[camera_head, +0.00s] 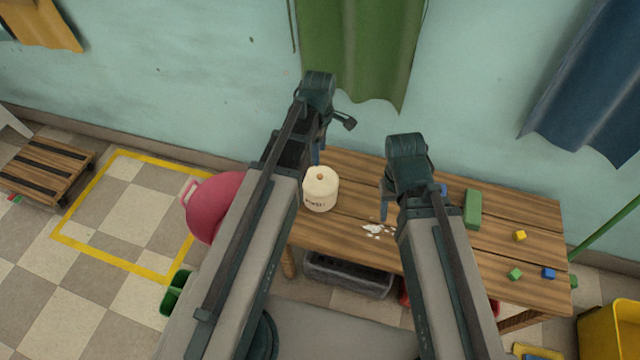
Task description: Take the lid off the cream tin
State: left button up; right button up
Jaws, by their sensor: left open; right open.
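The cream tin (320,199) stands upright near the left end of the wooden table. Its pale lid (321,178) with a small brown knob sits on top, and dark lettering shows on its side. My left gripper (316,155) is open just behind the tin, partly hidden by its own arm; whether it touches the tin cannot be told. My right gripper (385,207) is open and empty to the right of the tin, apart from it, above the table near a white spill.
The wooden table (535,215) carries a white spill (374,230), a green block (472,209) and several small coloured cubes toward the right. A dark crate (345,275) is under the table. A pink round object (213,205) is left of it. The wall is close behind.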

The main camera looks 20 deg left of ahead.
aim_at(320, 175)
pick_arm(q)
jog(key=shift+w+d+f+b, duration=0.1)
jog(key=shift+f+b, duration=4.75)
jog(key=shift+f, duration=0.55)
jog(key=shift+r, duration=0.1)
grip_shut()
